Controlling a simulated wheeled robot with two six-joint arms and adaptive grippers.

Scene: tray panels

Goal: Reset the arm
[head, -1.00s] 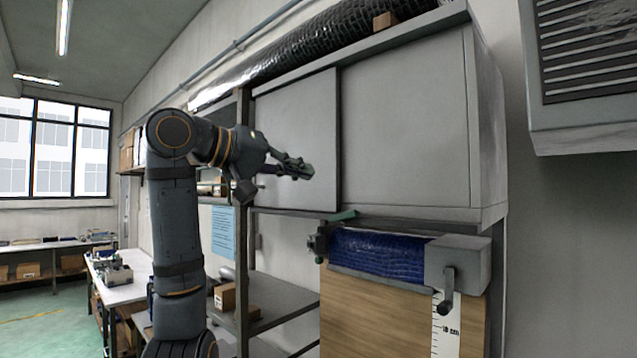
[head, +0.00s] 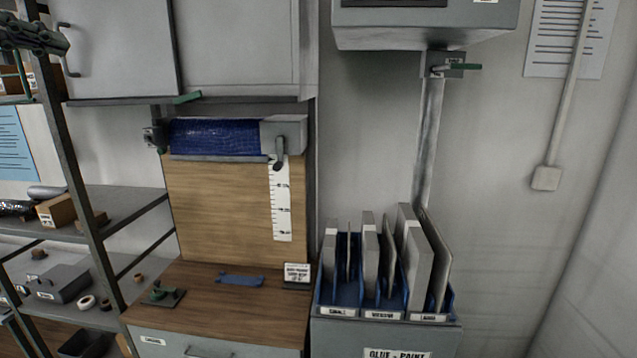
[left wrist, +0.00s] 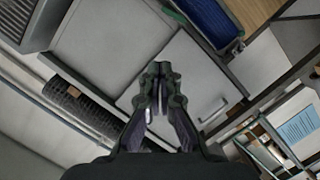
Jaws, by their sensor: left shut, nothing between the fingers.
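My left gripper (head: 35,38) shows at the top left edge of the head view, in front of the shelf rack and beside the grey wall cabinet (head: 245,50). In the left wrist view the left gripper (left wrist: 158,72) points at the cabinet doors (left wrist: 112,40), its fingers shut together with nothing between them. The left arm behind the gripper is outside the head view. My right gripper shows in no view.
Below the cabinet are a blue roll (head: 215,137) and a wooden board (head: 215,195) above a wooden counter (head: 225,310). A blue tray rack (head: 340,297) holds several upright grey panels. Metal shelves (head: 120,212) stand at left.

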